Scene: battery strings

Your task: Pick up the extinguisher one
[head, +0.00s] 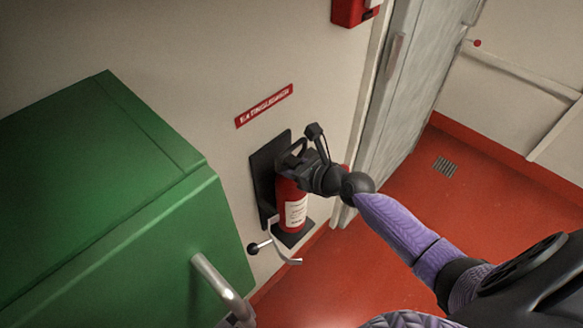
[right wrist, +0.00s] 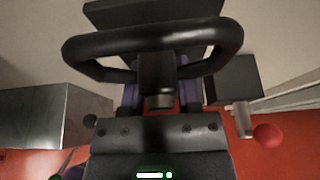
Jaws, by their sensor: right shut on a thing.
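The red extinguisher (head: 293,207) with a white label hangs upright on a black wall bracket (head: 263,175), below a red sign reading "EXTINGUISHER" (head: 264,106). My right gripper (head: 308,172) is at the top of the extinguisher and shut on it, covering part of its upper body. In the right wrist view a black looped handle (right wrist: 155,42) spans the picture just in front of the gripper (right wrist: 158,100); the fingertips are partly hidden behind it. My left gripper is not in view.
A large green cabinet (head: 95,190) with a metal bar handle (head: 218,284) stands close on the left. A grey door (head: 400,85) is to the right. Red floor (head: 450,215) is clear at right.

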